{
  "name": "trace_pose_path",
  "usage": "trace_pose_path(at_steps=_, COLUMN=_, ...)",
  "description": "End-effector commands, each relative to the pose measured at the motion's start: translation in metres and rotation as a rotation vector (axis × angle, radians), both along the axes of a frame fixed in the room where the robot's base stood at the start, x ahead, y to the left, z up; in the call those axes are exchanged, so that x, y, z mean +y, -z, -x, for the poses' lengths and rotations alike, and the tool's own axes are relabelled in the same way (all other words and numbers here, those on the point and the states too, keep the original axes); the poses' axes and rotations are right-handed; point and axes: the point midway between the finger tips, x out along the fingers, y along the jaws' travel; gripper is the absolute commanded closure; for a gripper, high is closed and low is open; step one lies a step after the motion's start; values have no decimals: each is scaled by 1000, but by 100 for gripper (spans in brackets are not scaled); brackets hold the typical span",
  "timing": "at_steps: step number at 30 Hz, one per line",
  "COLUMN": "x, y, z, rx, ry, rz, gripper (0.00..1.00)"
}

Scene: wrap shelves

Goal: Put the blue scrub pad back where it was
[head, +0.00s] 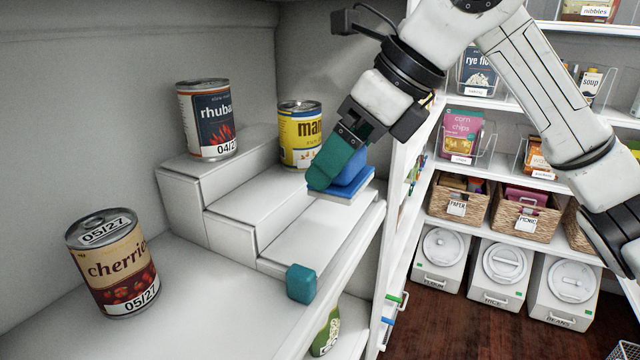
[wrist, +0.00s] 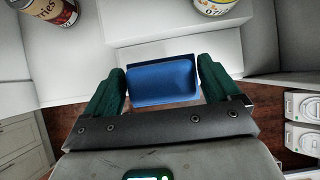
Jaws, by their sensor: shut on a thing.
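The blue scrub pad (head: 357,172) has a blue grip block on a flatter blue and pale base. My gripper (head: 338,172) is shut on it, with green fingers at its two sides. In the wrist view the pad (wrist: 162,82) sits between both fingertips (wrist: 160,72). In the head view the near finger hides part of it. The pad is over the right end of the white stepped riser (head: 312,232), by the lower steps. I cannot tell whether it touches a step.
A rhubarb can (head: 208,120) stands on the top step and a yellow can (head: 300,135) lower, close behind my gripper. A cherries can (head: 112,262) stands on the shelf at left. A teal block (head: 301,283) sits near the shelf's front edge.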

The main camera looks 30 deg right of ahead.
Motion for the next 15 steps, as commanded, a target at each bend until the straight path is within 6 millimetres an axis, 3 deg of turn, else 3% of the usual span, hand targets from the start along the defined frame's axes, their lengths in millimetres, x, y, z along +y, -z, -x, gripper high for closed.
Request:
trace_pose_path(at_steps=4, x=20, y=-3, z=-25, rx=2, ry=-4, rz=-1, gripper=35)
trace_pose_path(at_steps=9, x=16, y=25, z=-23, rx=2, ry=-1, rz=-2, gripper=35)
trace_pose_path(at_steps=15, x=16, y=38, z=-22, rx=2, ry=0, rz=-1, gripper=35)
